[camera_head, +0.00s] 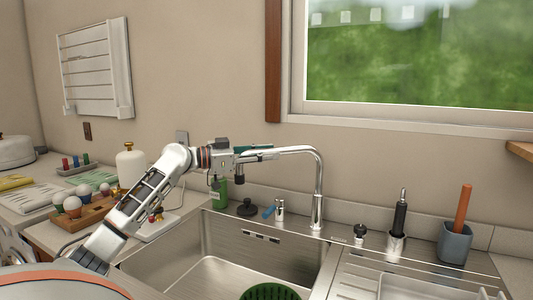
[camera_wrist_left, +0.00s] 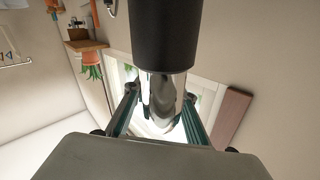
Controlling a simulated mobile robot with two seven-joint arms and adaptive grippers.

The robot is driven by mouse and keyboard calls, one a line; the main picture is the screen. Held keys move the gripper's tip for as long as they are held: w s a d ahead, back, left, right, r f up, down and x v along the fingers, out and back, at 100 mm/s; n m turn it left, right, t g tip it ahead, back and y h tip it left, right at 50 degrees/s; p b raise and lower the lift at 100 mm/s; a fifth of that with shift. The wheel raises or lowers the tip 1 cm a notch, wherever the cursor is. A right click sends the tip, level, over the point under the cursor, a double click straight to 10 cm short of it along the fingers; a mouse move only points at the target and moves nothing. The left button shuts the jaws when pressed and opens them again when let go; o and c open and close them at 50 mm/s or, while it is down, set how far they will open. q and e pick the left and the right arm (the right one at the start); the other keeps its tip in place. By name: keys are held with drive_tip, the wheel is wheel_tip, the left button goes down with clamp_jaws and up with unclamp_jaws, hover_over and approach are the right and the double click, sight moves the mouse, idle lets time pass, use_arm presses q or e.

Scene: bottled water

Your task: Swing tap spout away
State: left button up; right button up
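The chrome tap spout (camera_head: 321,173) rises from the back of the sink (camera_head: 213,225), bends over and runs left to my left gripper (camera_head: 262,152). In the left wrist view a black cylindrical end (camera_wrist_left: 166,35) and a chrome tube (camera_wrist_left: 165,100) lie in front of the palm. The tube sits between the two fingers of my left gripper (camera_wrist_left: 158,115). The fingers stand apart on either side of it, with a gap visible at the left. Contact on the right side is unclear. My right gripper is in neither view.
A brush in a holder (camera_head: 398,220) and a grey cup (camera_head: 455,242) stand to the right. A green strainer (camera_head: 270,292) is at the front.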

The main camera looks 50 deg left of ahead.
use_arm(q)
drive_tip(key=v, duration=1.2)
idle(0.3)
idle(0.3)
